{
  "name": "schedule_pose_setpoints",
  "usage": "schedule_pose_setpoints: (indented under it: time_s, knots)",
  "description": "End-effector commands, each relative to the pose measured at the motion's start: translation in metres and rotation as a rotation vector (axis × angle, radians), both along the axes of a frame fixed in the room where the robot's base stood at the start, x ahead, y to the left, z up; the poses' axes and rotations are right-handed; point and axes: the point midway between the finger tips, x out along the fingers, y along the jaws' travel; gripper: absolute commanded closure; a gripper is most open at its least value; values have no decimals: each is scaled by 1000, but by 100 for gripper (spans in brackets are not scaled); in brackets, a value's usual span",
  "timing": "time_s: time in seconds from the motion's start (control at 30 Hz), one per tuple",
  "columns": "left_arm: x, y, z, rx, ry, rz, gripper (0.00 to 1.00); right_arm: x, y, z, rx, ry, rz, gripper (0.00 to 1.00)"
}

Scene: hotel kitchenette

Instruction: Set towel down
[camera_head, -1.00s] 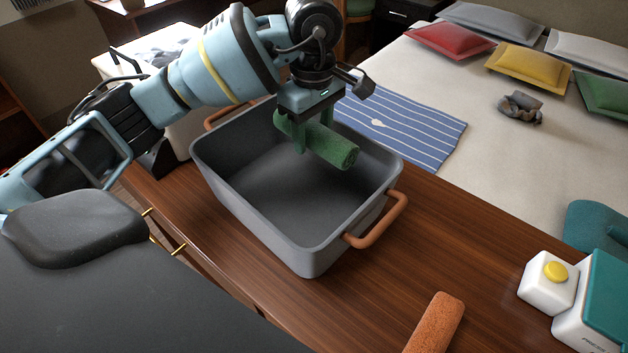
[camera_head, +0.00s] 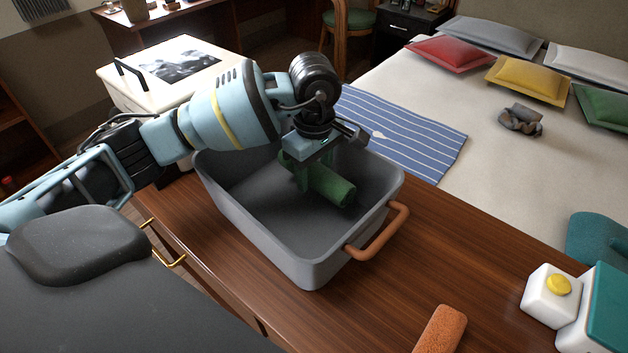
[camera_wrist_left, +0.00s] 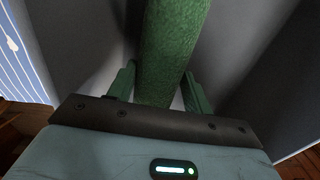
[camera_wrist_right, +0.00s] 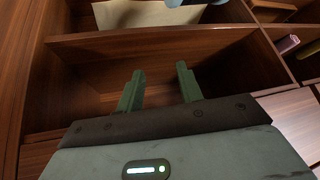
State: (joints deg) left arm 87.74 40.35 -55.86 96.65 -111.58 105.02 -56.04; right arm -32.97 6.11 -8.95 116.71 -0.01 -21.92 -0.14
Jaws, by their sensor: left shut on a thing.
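A rolled green towel (camera_head: 331,188) is inside the grey basket (camera_head: 240,215) on the wooden counter. My left gripper (camera_head: 308,180) is shut on the towel, and its fingers reach below the basket rim. The left wrist view shows the towel (camera_wrist_left: 170,50) between the two fingers, with grey basket walls around it. Whether the towel touches the basket floor I cannot tell. My right gripper (camera_wrist_right: 160,88) shows only in its own wrist view. Its fingers are apart with nothing between them, in front of an open wooden compartment.
An orange rolled towel (camera_head: 440,330) lies on the counter (camera_head: 400,270) right of the basket. A white box with a yellow knob (camera_head: 551,292) and a teal-and-white box (camera_head: 603,310) stand at the right. A bed with a striped blue cloth (camera_head: 405,135) is behind the counter.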

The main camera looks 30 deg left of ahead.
Motion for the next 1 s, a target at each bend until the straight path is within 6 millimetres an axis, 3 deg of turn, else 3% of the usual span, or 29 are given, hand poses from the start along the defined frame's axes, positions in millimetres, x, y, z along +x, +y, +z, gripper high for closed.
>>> schedule_pose_setpoints:
  time_s: [0.23,0.63,0.67,0.8,1.0]
  knots:
    - [-1,0,-31,0,3,1,74,0,0,0,-1,0,1,64]
    - [0,0,-37,0,2,0,74,1,0,-2,-1,0,2,64]
    - [0,0,-36,0,2,0,46,1,-1,-2,-1,-1,2,64]
    - [0,0,-35,0,1,0,28,2,-1,-2,-1,-3,1,64]
    - [0,0,-35,0,1,0,28,2,-1,-2,-2,-4,2,64]
